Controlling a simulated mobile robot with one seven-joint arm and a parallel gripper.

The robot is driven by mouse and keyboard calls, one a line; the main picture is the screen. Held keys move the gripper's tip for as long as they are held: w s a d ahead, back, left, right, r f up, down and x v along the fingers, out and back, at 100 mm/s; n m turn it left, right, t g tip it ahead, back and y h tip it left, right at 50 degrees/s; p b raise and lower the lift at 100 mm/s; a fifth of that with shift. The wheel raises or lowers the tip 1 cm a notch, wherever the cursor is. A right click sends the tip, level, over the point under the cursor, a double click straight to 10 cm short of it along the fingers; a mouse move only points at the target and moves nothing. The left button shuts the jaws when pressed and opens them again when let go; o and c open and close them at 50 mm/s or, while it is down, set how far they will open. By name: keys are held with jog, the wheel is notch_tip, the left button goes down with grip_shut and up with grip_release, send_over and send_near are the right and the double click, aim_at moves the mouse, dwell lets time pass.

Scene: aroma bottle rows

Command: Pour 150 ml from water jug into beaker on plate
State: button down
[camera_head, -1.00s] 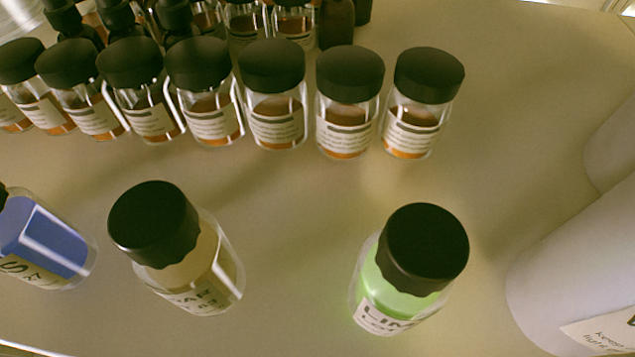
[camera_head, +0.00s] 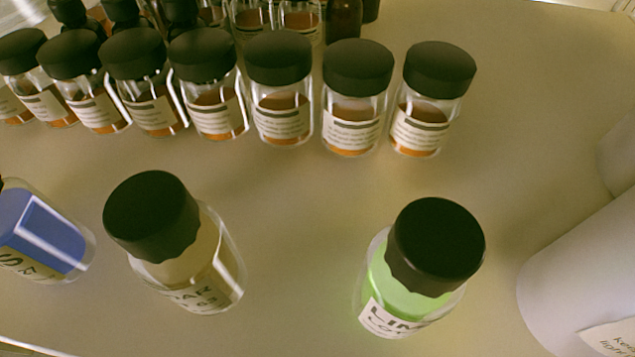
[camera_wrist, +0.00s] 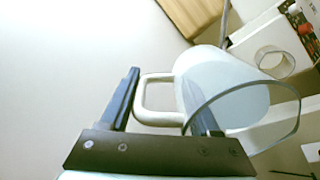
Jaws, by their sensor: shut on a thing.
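The water jug (camera_wrist: 207,72) shows in the wrist view as a pale, tilted vessel with a white loop handle (camera_wrist: 158,76) and a wide, clear rim towards the camera. My gripper (camera_wrist: 160,95) is shut on the jug, with its dark fingers at the handle side; the exact contact is partly hidden. The water level cannot be made out. A small, clear, round vessel (camera_wrist: 274,62), possibly the beaker, stands beyond the jug at the right. I cannot tell whether it is on a plate. The head view shows no jug, beaker or gripper.
In the head view, a row of black-capped amber bottles (camera_head: 281,92) stands at the back. Blue (camera_head: 40,235), yellowish (camera_head: 178,240) and green (camera_head: 420,265) bottles stand in front. A large white container (camera_head: 590,275) is at the right. The wrist view shows a brown wooden surface (camera_wrist: 192,14).

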jog(key=shift+s+a+r+t+h+b, duration=0.2)
jog(key=shift+s+a+t+h+b, duration=0.3)
jog(key=shift+b, duration=0.35)
dwell(0.3)
jog(key=shift+s+a+r+t+h+b, duration=0.25)
jog(key=shift+a+t+h+b, duration=0.4)
jog(key=shift+b, duration=0.95)
dwell(0.6)
jog(key=shift+w+d+r+g+p, duration=0.1)
jog(key=shift+d+g+p, duration=0.2)
jog(key=shift+p, duration=0.4)
jog(key=shift+a+t+h+p, duration=0.2)
jog(key=shift+t+h+p, duration=0.25)
jog(key=shift+h+p, duration=0.15)
dwell(3.3)
